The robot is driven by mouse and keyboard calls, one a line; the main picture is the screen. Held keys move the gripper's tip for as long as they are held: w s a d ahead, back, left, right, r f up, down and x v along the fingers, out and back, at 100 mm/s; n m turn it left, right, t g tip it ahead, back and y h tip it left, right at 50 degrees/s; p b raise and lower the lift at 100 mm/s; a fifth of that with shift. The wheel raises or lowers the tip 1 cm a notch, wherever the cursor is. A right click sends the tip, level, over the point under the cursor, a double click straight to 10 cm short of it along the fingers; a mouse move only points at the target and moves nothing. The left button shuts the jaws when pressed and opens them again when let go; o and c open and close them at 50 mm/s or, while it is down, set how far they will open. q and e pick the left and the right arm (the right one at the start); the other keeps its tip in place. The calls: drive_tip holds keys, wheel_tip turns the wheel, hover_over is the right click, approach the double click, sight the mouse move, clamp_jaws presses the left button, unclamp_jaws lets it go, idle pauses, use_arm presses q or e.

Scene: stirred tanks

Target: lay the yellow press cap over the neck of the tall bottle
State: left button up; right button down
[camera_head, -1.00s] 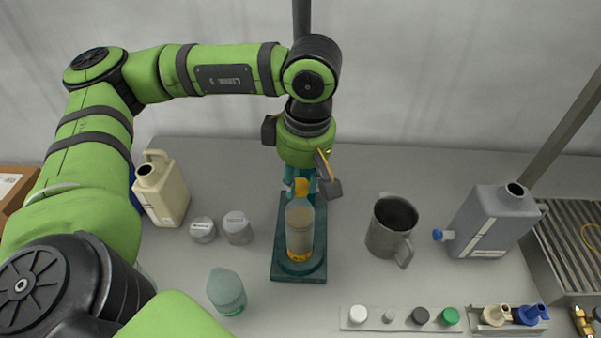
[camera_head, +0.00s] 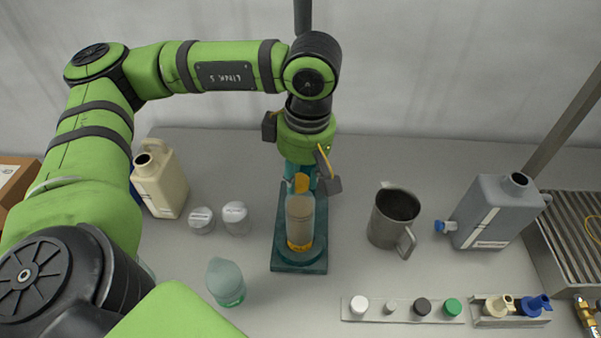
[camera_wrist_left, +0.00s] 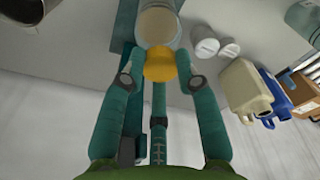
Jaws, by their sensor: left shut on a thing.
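The yellow press cap (camera_head: 301,183) is between the fingertips of my left gripper (camera_head: 303,186), which is shut on it. The tall bottle (camera_head: 299,218) is clear with a yellow band low down and stands upright on a teal base (camera_head: 286,264). In the head view the cap shows just behind and above the bottle's top; whether they touch I cannot tell. The left wrist view shows the cap (camera_wrist_left: 160,64) between the teal fingers (camera_wrist_left: 161,81), with the bottle (camera_wrist_left: 158,26) just beyond. The bottle's neck is hidden. My right gripper is not in view.
A steel pitcher (camera_head: 393,220) and a grey canister (camera_head: 497,212) stand right. A strip of caps (camera_head: 402,309) lies in front. Bench is clear between them.

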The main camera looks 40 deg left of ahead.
sight(300, 179)
use_arm(q)
drive_tip(key=o, duration=0.7)
drive_tip(key=shift+r, duration=0.1)
drive_tip(key=shift+r, duration=0.15)
drive_tip(key=r+p, duration=0.1)
drive_tip(key=p, duration=0.1)
drive_tip(key=shift+r+p, duration=0.3)
drive_tip(key=shift+w+d+r+b, duration=0.1)
drive_tip(key=shift+r+b, duration=0.5)
drive_tip(key=shift+b, duration=0.25)
drive_tip(key=shift+s+d+r+b, duration=0.1)
drive_tip(key=shift+d+r+b, duration=0.1)
drive_tip(key=shift+r, duration=1.45)
drive_tip(key=shift+s+d+r+b, duration=0.15)
drive_tip(key=shift+r+b, duration=0.1)
drive_tip(key=shift+r, duration=1.45)
drive_tip(key=shift+d+r+b, duration=0.2)
drive_tip(key=shift+r, duration=1.45)
drive_tip(key=shift+f, duration=0.1)
